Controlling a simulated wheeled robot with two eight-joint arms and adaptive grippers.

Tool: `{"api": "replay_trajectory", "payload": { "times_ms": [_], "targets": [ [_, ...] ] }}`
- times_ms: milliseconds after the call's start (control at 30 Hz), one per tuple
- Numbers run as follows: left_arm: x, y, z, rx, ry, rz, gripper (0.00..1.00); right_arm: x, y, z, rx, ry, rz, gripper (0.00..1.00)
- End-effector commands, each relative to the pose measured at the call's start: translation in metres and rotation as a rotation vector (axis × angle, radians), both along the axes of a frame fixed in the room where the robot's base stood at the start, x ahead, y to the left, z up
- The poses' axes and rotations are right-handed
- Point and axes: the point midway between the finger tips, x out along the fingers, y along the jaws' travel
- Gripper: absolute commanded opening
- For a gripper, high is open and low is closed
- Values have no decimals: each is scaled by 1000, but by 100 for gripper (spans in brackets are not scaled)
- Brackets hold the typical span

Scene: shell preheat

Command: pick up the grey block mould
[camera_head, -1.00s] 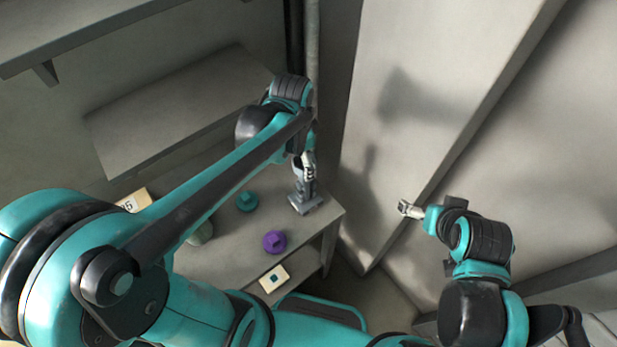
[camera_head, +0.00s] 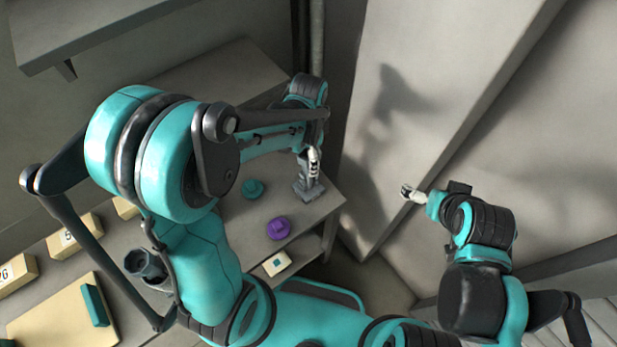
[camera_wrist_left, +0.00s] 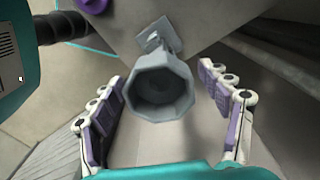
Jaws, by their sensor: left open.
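The grey block mould (camera_head: 308,189) stands near the far right corner of the grey table. In the left wrist view the mould (camera_wrist_left: 160,85) shows a faceted hollow cup nearest the camera, with a narrow stem and a square plate beyond it. My left gripper (camera_head: 314,168) is over the mould in the head view. In the left wrist view its fingers (camera_wrist_left: 168,108) are open, one on each side of the cup, with gaps between. My right gripper (camera_head: 410,192) is off to the right, away from the table; its jaws are too small to read.
Numbered cream blocks (camera_head: 62,242) and a board (camera_head: 60,318) with a teal block are at the left. A tall panel (camera_head: 440,90) rises right of the table.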

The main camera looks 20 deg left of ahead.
Motion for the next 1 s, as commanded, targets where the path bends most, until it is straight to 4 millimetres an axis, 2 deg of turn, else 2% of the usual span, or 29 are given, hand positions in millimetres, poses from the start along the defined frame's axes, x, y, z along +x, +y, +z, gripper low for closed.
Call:
{"api": "replay_trajectory", "payload": {
  "times_ms": [133,400,700,1000],
  "targets": [
    [0,0,-18,0,0,0,77,0,0,-2,0,0,0,97],
    [0,0,-21,0,0,1,77,0,0,-2,0,0,0,97],
    [0,0,-21,0,0,1,0,0,0,-2,0,0,0,97],
    [0,0,-21,0,0,0,0,0,0,-2,0,0,0,97]
  ]
}}
